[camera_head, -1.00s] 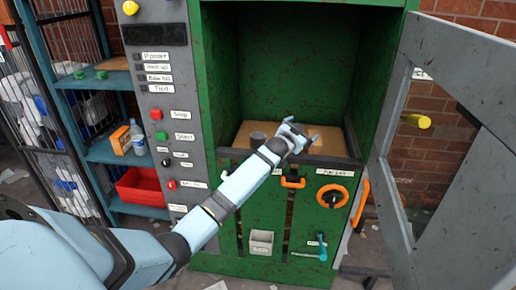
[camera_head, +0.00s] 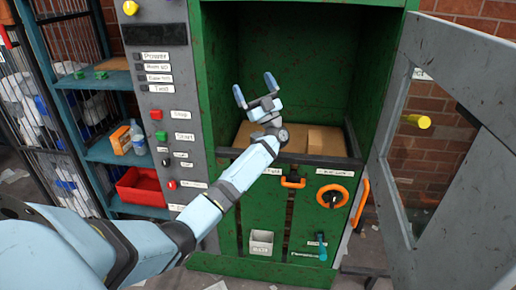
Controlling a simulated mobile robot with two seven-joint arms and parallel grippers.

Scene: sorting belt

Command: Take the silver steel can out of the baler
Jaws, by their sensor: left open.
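My left gripper (camera_head: 254,86) is open, with its two fingers spread and pointing up inside the green baler (camera_head: 197,262). Nothing shows between the fingers. The gripper is above the cardboard (camera_head: 243,134) on the chamber floor. No silver steel can shows clearly now; the gripper and wrist cover part of the floor where a grey cylinder stood earlier. My right gripper is not in view.
The baler's grey door (camera_head: 484,172) stands open on the right. A cardboard block (camera_head: 325,140) lies at the chamber's right. A control panel (camera_head: 165,88) flanks the opening on the left. Blue shelves (camera_head: 104,153) hold a red bin (camera_head: 142,189) and a bottle (camera_head: 138,141).

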